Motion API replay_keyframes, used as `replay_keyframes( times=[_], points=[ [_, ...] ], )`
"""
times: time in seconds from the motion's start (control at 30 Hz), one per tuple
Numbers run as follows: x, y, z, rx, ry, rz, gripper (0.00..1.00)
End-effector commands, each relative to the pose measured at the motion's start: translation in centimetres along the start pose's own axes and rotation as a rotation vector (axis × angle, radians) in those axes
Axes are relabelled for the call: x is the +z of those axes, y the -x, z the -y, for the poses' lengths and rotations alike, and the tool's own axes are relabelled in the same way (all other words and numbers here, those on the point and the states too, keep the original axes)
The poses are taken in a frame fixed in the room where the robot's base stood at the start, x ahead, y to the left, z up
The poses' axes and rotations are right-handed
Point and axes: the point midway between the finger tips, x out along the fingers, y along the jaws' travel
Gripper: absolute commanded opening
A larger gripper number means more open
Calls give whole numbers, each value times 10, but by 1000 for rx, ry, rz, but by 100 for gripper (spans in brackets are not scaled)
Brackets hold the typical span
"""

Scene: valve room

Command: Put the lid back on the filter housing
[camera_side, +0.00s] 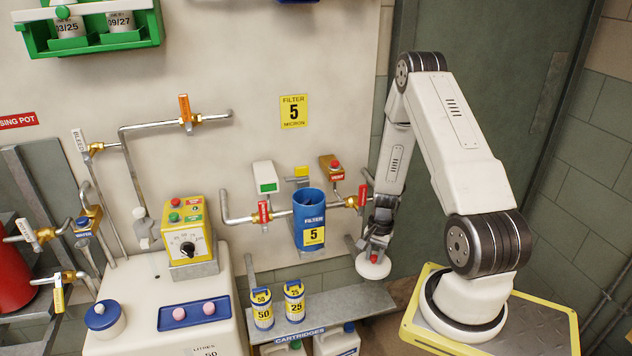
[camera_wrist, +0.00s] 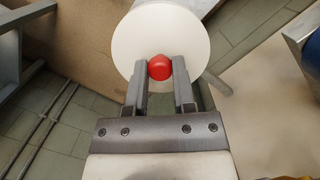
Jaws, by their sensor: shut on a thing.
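The lid is a white disc with a red knob; it shows in the side view (camera_side: 373,268) and in the wrist view (camera_wrist: 160,35). My gripper (camera_side: 375,252) is shut on the lid's red knob, and in the wrist view its two fingers (camera_wrist: 160,72) sit either side of the knob. The lid hangs in the air to the right of the filter housing and lower than its top. The filter housing (camera_side: 309,220) is a blue cylinder on the wall with an open top and a yellow "5" label. Its edge shows at the right of the wrist view (camera_wrist: 313,55).
A red-handled valve (camera_side: 264,211) is left of the housing, another valve (camera_side: 357,200) right of it. A red-button vent (camera_side: 333,167) and a yellow-topped fitting (camera_side: 300,174) stand behind its rim. The cartridge shelf (camera_side: 345,302) below holds two cartridges (camera_side: 262,309) (camera_side: 294,301).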

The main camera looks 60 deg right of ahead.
Motion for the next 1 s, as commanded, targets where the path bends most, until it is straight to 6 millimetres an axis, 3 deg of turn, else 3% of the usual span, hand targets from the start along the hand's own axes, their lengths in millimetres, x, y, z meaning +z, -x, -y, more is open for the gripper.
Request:
replay_keyframes(
  times=[1.0],
  points=[
    [30, 205, 0, -4, 0, -5, 0]
  ],
)
